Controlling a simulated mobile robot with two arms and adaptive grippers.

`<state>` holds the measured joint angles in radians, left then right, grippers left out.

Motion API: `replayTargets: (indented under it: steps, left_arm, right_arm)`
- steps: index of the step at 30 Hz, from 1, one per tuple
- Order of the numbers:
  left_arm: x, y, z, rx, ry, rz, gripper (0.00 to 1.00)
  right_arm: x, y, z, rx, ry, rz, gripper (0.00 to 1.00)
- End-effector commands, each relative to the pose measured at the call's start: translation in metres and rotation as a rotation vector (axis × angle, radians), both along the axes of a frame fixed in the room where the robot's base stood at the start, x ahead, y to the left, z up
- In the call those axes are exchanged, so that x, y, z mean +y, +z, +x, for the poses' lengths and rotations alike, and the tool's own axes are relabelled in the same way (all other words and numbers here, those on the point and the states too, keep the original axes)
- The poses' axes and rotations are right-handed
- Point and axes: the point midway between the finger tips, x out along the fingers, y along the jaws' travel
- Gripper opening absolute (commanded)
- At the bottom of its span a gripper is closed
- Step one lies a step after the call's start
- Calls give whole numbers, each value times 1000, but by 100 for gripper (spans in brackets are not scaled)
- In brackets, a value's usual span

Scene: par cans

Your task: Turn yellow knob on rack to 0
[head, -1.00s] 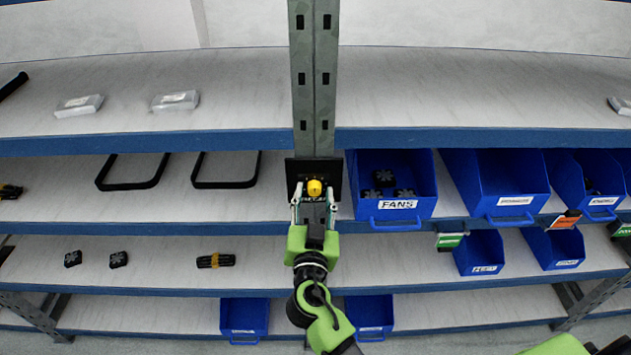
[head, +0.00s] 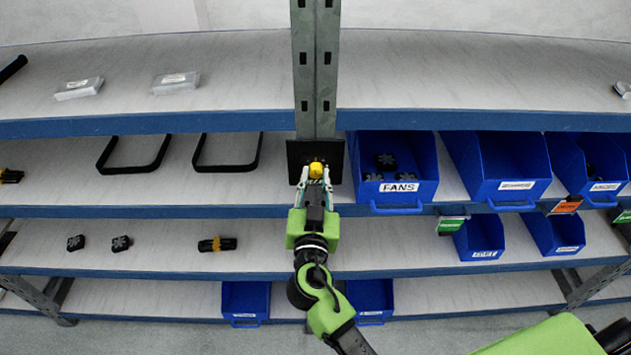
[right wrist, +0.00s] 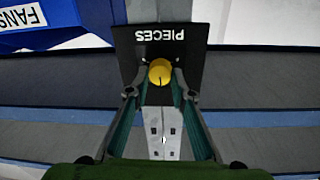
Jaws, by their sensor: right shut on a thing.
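The yellow knob (head: 316,167) sits on a black square plate (head: 296,152) fixed to the grey rack post. In the right wrist view the knob (right wrist: 160,70) shows a dark pointer line at its lower part, and the plate (right wrist: 196,48) reads "PIECES" upside down. No number can be read. My right gripper (head: 314,178) comes from below and is shut on the knob. In the right wrist view the fingertips of the gripper (right wrist: 160,80) lie on either side of the knob. My left gripper is not in view.
The grey post (head: 317,80) rises in front of blue-edged shelves. A blue bin labelled "FANS" (head: 397,198) stands just right of the plate, with more blue bins (head: 515,190) beyond. Two black frames (head: 227,166) lie to the left. Clear packs (head: 175,83) lie on the upper shelf.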

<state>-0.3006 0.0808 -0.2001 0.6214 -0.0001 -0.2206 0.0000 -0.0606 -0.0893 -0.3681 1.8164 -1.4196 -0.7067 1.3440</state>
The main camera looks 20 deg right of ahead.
Motion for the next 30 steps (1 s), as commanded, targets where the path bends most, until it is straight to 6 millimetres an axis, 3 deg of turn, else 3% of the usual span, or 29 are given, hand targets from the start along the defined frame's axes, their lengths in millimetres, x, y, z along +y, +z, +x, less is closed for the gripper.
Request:
replayTargets:
  steps: [12, 30]
  left_arm:
    - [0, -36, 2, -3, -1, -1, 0]
    - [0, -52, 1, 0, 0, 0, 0]
  right_arm:
    - [0, -3, 1, 90, -3, -332, 0]
    - [0, 0, 1, 248, -5, -883, 0]
